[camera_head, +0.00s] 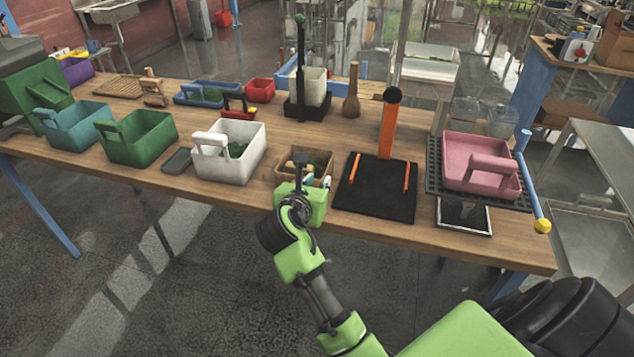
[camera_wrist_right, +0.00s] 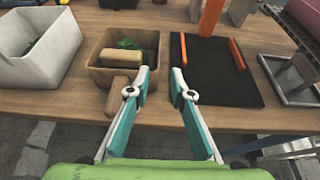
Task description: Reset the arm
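My right gripper (camera_head: 317,181) reaches in from the bottom of the head view to the front edge of the wooden table. In the right wrist view its two teal fingers (camera_wrist_right: 161,80) stand apart with nothing between them. The fingertips appear in front of the gap between a small brown box (camera_wrist_right: 103,79) and a black mat (camera_wrist_right: 203,88). My gripper partly hides the brown box (camera_head: 322,160) in the head view. My left gripper is not in view.
A white bin (camera_head: 222,174) stands left of the brown box. An orange post (camera_head: 388,130) rises from the black mat (camera_head: 374,207). A pink bin (camera_head: 466,158) sits on a dark grid at right. Green (camera_head: 150,148) and teal bins (camera_head: 75,138) stand at left.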

